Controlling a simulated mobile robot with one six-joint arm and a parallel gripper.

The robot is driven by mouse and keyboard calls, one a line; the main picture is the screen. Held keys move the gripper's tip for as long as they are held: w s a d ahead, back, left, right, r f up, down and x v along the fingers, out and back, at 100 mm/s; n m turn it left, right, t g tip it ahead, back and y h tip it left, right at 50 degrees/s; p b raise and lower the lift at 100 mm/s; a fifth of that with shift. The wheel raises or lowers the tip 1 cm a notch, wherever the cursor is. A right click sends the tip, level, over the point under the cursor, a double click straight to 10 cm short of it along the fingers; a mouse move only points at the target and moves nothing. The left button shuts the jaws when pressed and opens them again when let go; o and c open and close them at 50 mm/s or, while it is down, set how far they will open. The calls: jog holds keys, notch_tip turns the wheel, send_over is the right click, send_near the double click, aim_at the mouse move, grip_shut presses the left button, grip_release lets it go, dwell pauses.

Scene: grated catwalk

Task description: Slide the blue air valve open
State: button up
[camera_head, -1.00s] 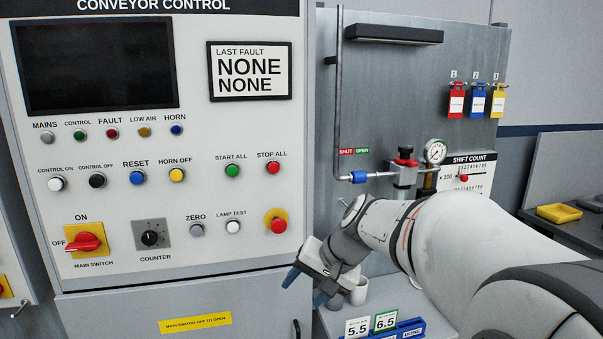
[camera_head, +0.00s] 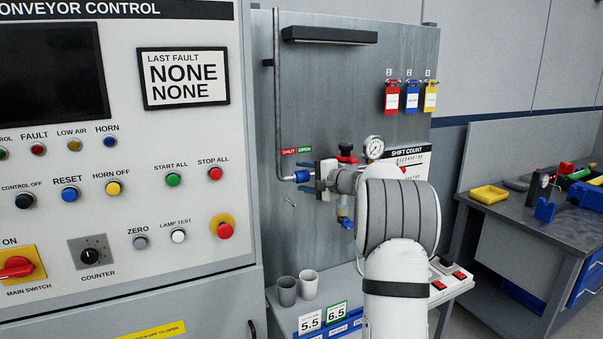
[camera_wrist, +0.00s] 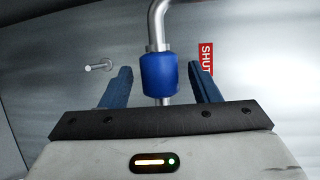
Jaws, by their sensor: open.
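The blue air valve (camera_wrist: 160,74) is a short blue sleeve on a thin metal pipe. In the wrist view it sits between the two blue fingers of my gripper (camera_wrist: 163,88), with a gap visible on both sides. The SHUT label also shows right of the valve in the wrist view (camera_wrist: 206,59).
A pressure gauge (camera_head: 374,148) and a black-knobbed regulator (camera_head: 346,152) stand close right of the valve. A metal peg (camera_wrist: 98,65) sticks out near one finger. The control panel (camera_head: 120,220) is at left. Two cups (camera_head: 287,291) stand below on a shelf.

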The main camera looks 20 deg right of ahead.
aim_at(305, 177)
jog(key=shift+p+x, duration=0.3)
jog(key=shift+x, duration=1.3)
jog(key=shift+c, duration=0.4)
jog(key=c, duration=0.9)
